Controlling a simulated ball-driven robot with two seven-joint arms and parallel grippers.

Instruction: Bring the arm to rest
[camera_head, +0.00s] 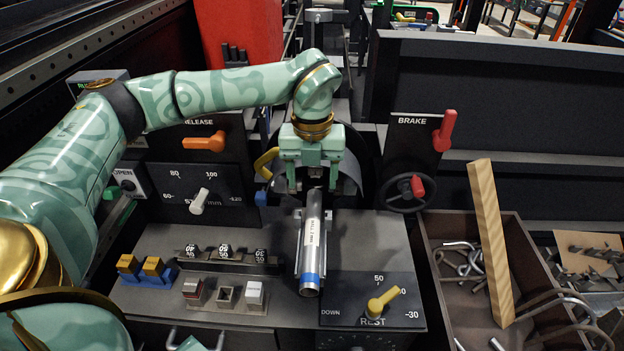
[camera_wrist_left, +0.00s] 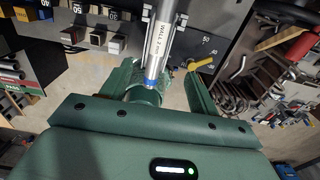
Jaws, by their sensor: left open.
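My left arm comes in from the left and reaches over the machine. Its green gripper (camera_head: 313,186) is open, with its jaws pointing down above the far end of a silver tube (camera_head: 311,245). The tube has a white label and a blue band at its near end, and it lies in a cradle on the grey bench. In the left wrist view the tube (camera_wrist_left: 159,48) shows between the two spread fingers (camera_wrist_left: 163,85). I cannot tell how much height separates the fingers from the tube. My right gripper is not seen.
A yellow REST knob (camera_head: 384,301) sits on the front panel. An orange RELEASE lever (camera_head: 204,142) is left of the gripper; a red BRAKE lever (camera_head: 445,130) and handwheel (camera_head: 405,192) are right. A bin (camera_head: 432,262) with metal hooks and a leaning wooden bar (camera_head: 491,240) stands right.

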